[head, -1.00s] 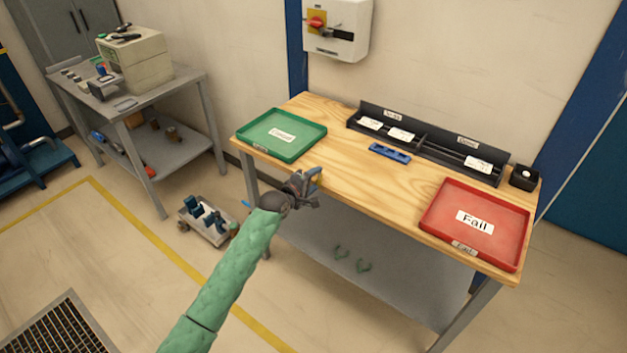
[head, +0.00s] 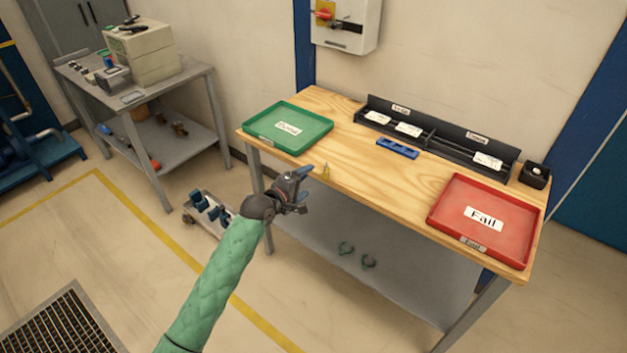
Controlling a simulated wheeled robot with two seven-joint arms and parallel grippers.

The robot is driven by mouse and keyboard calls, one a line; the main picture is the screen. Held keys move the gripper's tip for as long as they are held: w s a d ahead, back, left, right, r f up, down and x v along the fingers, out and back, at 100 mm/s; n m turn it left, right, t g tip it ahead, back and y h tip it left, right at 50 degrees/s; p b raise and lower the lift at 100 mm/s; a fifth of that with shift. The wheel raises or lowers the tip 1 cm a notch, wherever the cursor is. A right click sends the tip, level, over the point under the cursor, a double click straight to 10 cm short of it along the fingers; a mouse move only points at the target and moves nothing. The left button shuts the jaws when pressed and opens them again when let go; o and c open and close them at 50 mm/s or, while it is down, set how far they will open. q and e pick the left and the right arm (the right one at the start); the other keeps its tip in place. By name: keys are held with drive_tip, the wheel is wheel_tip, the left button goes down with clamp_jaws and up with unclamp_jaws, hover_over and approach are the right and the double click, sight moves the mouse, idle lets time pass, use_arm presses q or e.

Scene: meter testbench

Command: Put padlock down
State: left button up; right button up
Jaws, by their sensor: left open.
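A small yellow padlock (head: 326,172) sits on the wooden tabletop close to the front edge, between the green tray and the red tray. It is small, so its exact pose is hard to make out. My left gripper (head: 306,185) is open and empty, just left of the padlock and apart from it, in front of the bench edge. My right gripper is not in view.
A green tray (head: 310,135) lies at the bench's left and a red "Fail" tray (head: 510,225) at its right. A blue block (head: 397,149) lies before a black card organiser (head: 440,143). The middle of the wooden top (head: 380,185) is clear.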

use_arm(q)
drive_tip(key=shift+b+v, duration=0.3)
drive_tip(key=shift+v, duration=1.65)
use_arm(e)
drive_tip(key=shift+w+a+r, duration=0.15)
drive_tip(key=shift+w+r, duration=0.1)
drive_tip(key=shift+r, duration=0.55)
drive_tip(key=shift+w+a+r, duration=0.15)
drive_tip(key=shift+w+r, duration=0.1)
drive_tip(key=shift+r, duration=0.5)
